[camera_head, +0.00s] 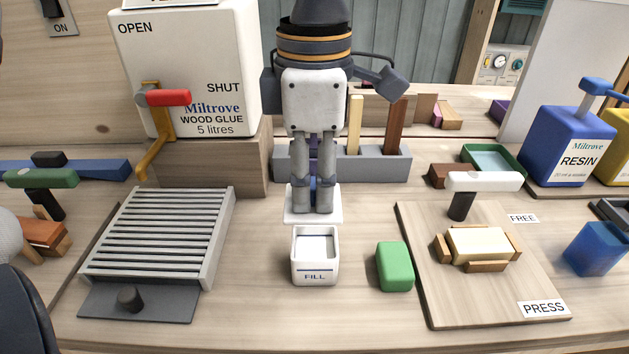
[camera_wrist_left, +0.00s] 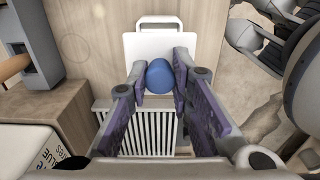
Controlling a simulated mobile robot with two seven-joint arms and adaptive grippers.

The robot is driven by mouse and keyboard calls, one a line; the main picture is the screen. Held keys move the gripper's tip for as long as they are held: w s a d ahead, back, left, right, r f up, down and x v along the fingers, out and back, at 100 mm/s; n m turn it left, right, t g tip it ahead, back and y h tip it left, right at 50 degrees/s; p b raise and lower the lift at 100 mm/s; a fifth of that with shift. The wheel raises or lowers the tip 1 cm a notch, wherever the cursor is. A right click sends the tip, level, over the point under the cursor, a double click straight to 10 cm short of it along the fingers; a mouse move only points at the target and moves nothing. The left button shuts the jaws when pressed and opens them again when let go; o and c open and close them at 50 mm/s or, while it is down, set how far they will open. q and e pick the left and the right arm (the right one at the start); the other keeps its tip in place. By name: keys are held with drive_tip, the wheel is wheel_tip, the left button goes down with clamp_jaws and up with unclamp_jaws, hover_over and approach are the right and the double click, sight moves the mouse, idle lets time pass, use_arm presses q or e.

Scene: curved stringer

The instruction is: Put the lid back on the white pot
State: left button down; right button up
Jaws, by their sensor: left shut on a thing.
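The white pot (camera_head: 314,270) stands open at the front middle of the bench, with a blue line and the word FILL on its front. My left gripper (camera_head: 314,196) is just behind and above the pot, shut on the blue knob of the white lid (camera_head: 300,212). The lid overlaps the bench just beyond the pot's back rim in the head view; it looks apart from the pot. In the left wrist view the blue knob (camera_wrist_left: 159,77) sits between the purple-padded fingertips, with the flat white lid (camera_wrist_left: 136,50) beyond. My right gripper is not in view.
A green block (camera_head: 394,267) stands close right of the pot. The press board (camera_head: 480,305) lies farther right. A slatted rack (camera_head: 160,235) stands to the left. A grey holder (camera_head: 385,165) with upright sticks is behind. Bare bench surrounds the pot's front.

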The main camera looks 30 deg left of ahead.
use_arm(q)
drive_tip(key=shift+d+f, duration=0.1)
drive_tip(key=shift+f, duration=3)
drive_tip(key=shift+f, duration=0.2)
drive_tip(key=c, duration=1.4)
unclamp_jaws()
drive_tip(key=shift+o, duration=0.8)
drive_tip(key=o, duration=0.4)
drive_tip(key=shift+c, duration=0.2)
